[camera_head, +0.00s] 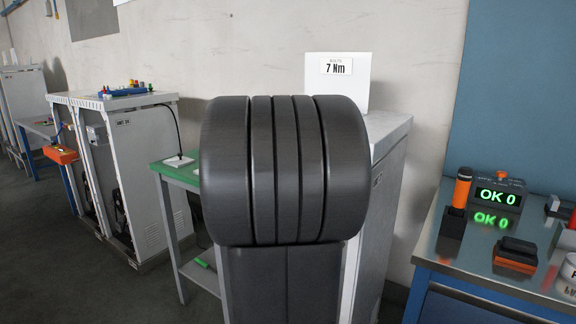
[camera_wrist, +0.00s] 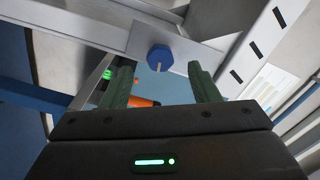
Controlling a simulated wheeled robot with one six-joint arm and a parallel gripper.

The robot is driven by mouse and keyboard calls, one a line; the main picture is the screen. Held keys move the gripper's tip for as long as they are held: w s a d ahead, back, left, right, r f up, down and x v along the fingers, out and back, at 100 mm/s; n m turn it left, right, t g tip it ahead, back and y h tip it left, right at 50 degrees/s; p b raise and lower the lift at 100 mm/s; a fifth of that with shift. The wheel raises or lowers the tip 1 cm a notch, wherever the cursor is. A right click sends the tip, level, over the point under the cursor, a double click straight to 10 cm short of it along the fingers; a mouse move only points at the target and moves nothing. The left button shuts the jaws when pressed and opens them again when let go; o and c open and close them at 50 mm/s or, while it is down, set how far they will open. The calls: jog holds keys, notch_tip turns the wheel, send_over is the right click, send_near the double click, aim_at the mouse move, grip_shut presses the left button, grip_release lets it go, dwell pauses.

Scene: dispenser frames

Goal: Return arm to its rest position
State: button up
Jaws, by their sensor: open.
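My gripper (camera_wrist: 160,72) shows in the wrist view, with its two dark green fingers apart and nothing held between them. A blue knob (camera_wrist: 160,57) on a pale plate (camera_wrist: 137,40) shows just past the fingertips; I cannot tell how far off it is. An orange piece (camera_wrist: 143,102) shows low between the fingers, behind the gripper body. In the head view my dark arm link fills the middle, and my gripper is not seen there.
A green table (camera_head: 175,172) and white cabinet (camera_head: 388,190) stand behind my arm. The floor at left (camera_head: 60,260) is clear.

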jog(key=v, duration=0.8)
jog(key=x, duration=1.4)
jog(key=shift+w+d, duration=0.1)
jog(key=shift+d, duration=0.1)
jog(key=shift+s+a+r+m, duration=0.1)
jog(key=shift+m, duration=3.05)
jog(key=shift+s+r+m, duration=0.1)
jog(key=shift+r+m, duration=0.05)
jog(key=shift+m, duration=3.05)
jog(key=shift+s+r+m, duration=0.1)
jog(key=shift+m, duration=3.05)
